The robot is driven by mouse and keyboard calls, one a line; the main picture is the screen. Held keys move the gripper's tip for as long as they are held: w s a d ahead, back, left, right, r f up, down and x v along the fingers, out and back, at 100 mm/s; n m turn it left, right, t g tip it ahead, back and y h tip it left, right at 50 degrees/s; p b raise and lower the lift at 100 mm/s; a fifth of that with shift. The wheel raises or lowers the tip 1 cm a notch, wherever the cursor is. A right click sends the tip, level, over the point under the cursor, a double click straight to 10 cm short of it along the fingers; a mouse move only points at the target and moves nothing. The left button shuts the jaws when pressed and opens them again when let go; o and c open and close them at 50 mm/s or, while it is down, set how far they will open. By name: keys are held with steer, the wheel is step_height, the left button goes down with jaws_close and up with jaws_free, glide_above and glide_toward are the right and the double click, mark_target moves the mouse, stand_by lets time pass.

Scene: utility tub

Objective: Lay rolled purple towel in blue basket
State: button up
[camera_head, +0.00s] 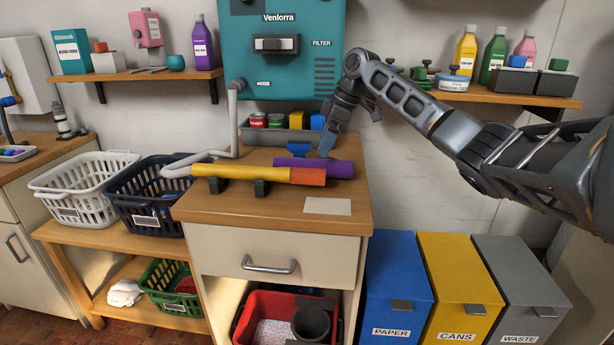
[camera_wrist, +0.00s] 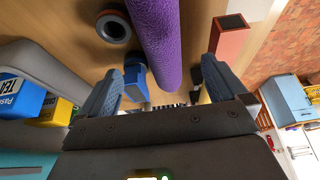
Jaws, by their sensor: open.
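The rolled purple towel (camera_head: 322,168) lies on the wooden countertop, behind a yellow roll with an orange end. My gripper (camera_head: 325,150) is low over the counter at the back side of the towel. In the wrist view the purple towel (camera_wrist: 155,38) runs lengthwise between the two spread fingers of my gripper (camera_wrist: 163,72), with visible space at its sides. Whether either finger touches it cannot be told. The dark navy-blue basket (camera_head: 147,213) stands left of the counter on a lower wooden shelf, with a label on its front. The basket is partly hidden by the counter.
The yellow roll (camera_head: 240,173) lies on dark supports in front of the towel. A grey pipe (camera_head: 190,162) reaches over the counter's left side near the basket. A white basket (camera_head: 82,188) stands left of the navy one. A teal boiler (camera_head: 285,75) hangs behind.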

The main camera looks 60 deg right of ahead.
mark_target(318, 159)
steer(key=shift+a+p+x, duration=0.15)
steer(key=shift+p+x, duration=0.1)
steer(key=shift+x, duration=1.7)
steer(key=shift+a+p+x, duration=0.1)
steer(key=shift+p+x, duration=0.15)
steer(key=shift+x, duration=1.7)
steer(key=shift+s, duration=0.15)
steer(key=shift+c, duration=0.5)
steer(key=c, duration=1.2)
steer(key=shift+c, duration=0.6)
steer(key=shift+r, duration=0.15)
